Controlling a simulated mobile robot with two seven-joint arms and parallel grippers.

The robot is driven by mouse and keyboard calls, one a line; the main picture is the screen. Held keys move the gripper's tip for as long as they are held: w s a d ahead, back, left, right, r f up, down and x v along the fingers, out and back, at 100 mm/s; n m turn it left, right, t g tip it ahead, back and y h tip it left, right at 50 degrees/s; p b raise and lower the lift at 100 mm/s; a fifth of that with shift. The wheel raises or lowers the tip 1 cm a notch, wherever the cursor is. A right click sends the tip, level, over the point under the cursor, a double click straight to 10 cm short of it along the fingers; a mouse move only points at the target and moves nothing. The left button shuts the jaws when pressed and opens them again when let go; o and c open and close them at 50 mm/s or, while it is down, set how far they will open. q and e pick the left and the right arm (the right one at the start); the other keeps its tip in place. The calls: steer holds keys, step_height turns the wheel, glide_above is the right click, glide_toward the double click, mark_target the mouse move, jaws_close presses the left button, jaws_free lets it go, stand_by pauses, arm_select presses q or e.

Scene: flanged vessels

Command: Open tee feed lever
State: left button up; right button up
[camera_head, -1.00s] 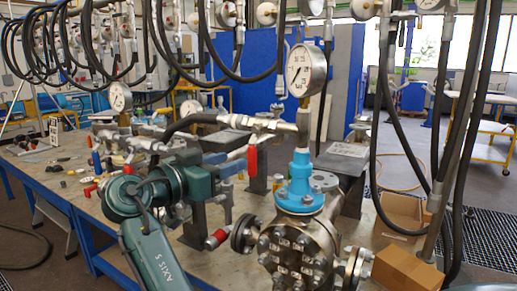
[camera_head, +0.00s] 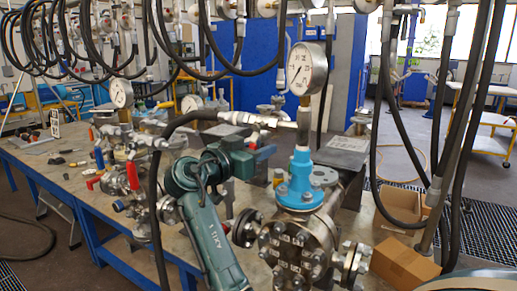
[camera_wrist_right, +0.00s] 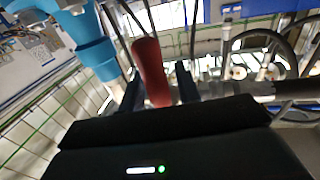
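The tee feed lever has a red grip (camera_wrist_right: 150,70), seen in the right wrist view between the two dark fingers of my right gripper (camera_wrist_right: 160,88). A narrow gap shows between the grip and the right-hand finger. In the head view the tee (camera_head: 250,119) sits left of the gauge stem, above the blue neck (camera_head: 300,178) of the flanged vessel (camera_head: 298,240). My green right wrist is just below the tee and hides the lever there; the fingers cannot be made out. The blue neck also shows in the wrist view (camera_wrist_right: 92,45). My left gripper is out of view.
A pressure gauge (camera_head: 306,69) stands above the vessel. A black hose (camera_head: 157,190) runs from the tee and hangs left of my arm. Other red-handled valves (camera_head: 132,175) stand on the bench at left. Cardboard boxes (camera_head: 405,265) lie at right. More hoses hang overhead.

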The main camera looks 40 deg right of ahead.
steer(key=c, duration=0.6)
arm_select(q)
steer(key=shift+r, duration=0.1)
arm_select(e)
jaws_close()
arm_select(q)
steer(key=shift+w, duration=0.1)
